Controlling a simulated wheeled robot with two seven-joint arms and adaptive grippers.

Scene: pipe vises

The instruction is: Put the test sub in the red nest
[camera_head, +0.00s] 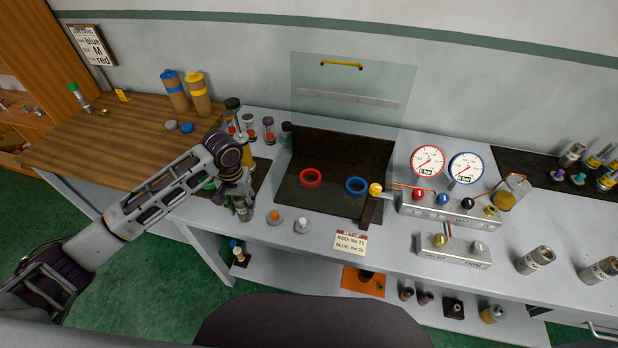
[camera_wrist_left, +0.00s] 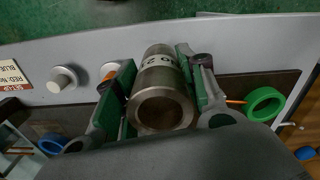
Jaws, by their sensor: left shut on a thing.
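My left gripper (camera_head: 240,190) is shut on a grey metal test sub (camera_head: 244,211) near the front left of the bench. In the left wrist view the sub (camera_wrist_left: 160,106) sits between the two green-padded fingers, its open bore facing the camera and dark lettering on its side. The red nest (camera_head: 311,178) is a red ring on the dark mat, to the right of my gripper. A blue ring (camera_head: 355,186) lies to its right. I cannot tell whether the sub touches the bench. My right gripper is not in view.
A raised clear shield (camera_head: 350,85) with a yellow handle stands behind the rings. Small orange-topped (camera_head: 274,217) and white-topped (camera_head: 302,225) pieces stand at the front edge. A valve block (camera_head: 445,207) and gauges (camera_head: 428,161) are to the right. Bottles crowd behind my gripper.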

